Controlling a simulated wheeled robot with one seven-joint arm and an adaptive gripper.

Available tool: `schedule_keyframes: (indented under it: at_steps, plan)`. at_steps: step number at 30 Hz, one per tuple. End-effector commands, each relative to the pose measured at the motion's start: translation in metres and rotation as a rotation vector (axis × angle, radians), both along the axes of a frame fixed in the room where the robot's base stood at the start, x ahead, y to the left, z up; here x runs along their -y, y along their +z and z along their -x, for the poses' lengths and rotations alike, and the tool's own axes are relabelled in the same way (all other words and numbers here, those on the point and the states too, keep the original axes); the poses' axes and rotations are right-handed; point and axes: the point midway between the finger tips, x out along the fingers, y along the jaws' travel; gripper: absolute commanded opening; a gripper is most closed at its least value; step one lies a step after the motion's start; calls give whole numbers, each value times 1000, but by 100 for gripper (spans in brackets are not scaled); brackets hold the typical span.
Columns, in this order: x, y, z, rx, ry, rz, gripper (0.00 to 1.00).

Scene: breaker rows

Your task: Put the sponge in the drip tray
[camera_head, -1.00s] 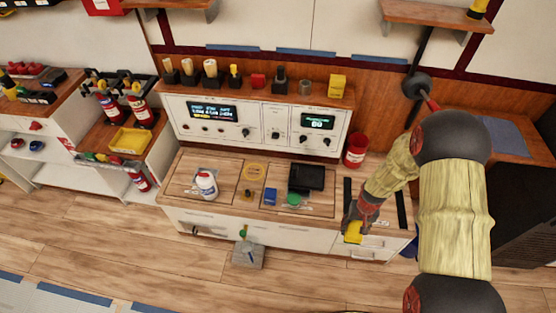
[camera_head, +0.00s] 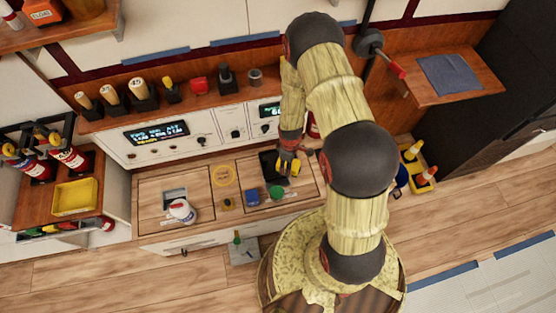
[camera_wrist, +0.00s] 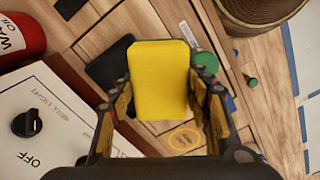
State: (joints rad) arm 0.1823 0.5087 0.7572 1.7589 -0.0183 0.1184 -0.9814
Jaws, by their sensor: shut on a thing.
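The yellow sponge (camera_head: 295,169) is held in my gripper (camera_head: 288,162) over the right part of the counter. In the wrist view the sponge (camera_wrist: 160,78) stands between the two fingers, which are shut on it. A flat black square tray (camera_head: 268,164), which looks like the drip tray, lies on the counter beside and partly behind the gripper. In the wrist view the black tray (camera_wrist: 107,68) shows left of the sponge, which hides part of it. The height of the sponge above the counter is hard to tell.
A green round item (camera_head: 276,192), a blue block (camera_head: 252,197) and a white bottle (camera_head: 182,211) stand on the counter. The control panel (camera_head: 170,135) rises behind. A red can (camera_wrist: 20,38) is near the gripper. A yellow bin (camera_head: 75,197) is far left.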

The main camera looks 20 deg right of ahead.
Motion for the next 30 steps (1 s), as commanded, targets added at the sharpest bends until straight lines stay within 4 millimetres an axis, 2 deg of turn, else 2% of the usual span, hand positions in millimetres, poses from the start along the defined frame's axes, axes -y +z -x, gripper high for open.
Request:
schedule_keyframes:
  at_steps: [3, 9, 17, 22, 30]
  plan:
    - [14, 4, 15, -2, 161, -2, 16]
    - [30, 2, 36, -1, 401, -3, 16]
    - [38, -2, 45, 0, 546, -3, 16]
    - [37, -15, 21, 3, 558, -2, 16]
    - [34, -43, -39, 3, 558, -2, 16]
